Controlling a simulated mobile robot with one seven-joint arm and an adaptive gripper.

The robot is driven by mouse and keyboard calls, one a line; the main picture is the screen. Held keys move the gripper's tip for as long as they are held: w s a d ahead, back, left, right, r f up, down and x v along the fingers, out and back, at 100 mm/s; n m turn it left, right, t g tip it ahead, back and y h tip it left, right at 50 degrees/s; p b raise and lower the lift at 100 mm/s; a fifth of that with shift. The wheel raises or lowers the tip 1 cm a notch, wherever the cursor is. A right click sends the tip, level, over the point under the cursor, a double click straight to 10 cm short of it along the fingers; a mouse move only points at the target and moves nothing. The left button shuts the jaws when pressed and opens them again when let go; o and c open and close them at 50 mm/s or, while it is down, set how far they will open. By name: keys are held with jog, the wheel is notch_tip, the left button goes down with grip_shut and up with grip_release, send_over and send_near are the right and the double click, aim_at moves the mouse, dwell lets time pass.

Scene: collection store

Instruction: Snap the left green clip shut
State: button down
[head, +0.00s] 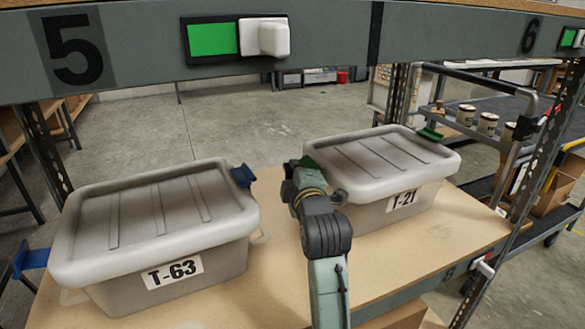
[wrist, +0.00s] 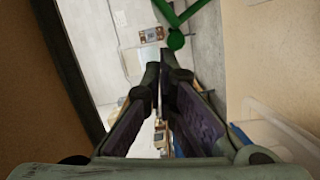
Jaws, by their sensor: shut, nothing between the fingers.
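The grey lidded box T-21 (head: 385,165) stands on the shelf board at the right. Its left green clip (head: 309,162) shows only in part behind my gripper; green bars of a clip (wrist: 177,38) show at the top of the wrist view, sticking out into free space. Its right green clip (head: 430,134) sits at the lid's right end. My gripper (head: 293,178) is at the box's left end, beside the left clip. In the wrist view my gripper's fingers (wrist: 160,75) are together and empty, with the clip beyond their tips. I cannot tell whether they touch it.
Grey box T-63 (head: 150,225) stands left of my arm, with blue clips at its right end (head: 243,175) and left end (head: 30,260). A shelf beam (head: 340,35) crosses above. A cart with tins (head: 487,122) stands behind at right. Bare board (head: 265,275) lies between the boxes.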

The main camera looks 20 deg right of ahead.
jog(key=shift+w+d+r+m+g+y+p, duration=0.15)
jog(key=shift+d+r+m+p, duration=0.25)
jog(key=shift+d+m+p, duration=0.25)
jog(key=shift+s+d+r+m+g+y+p, duration=0.1)
jog(key=shift+d+r+m+g+y+p, duration=0.1)
jog(key=shift+d+r+m+p, duration=0.4)
jog(key=shift+w+d+r+m+g+y+p, duration=0.15)
jog(key=shift+d+r+m+p, duration=0.1)
jog(key=shift+d+m+p, duration=0.5)
jog(key=shift+d, duration=0.1)
jog(key=shift+s, duration=0.2)
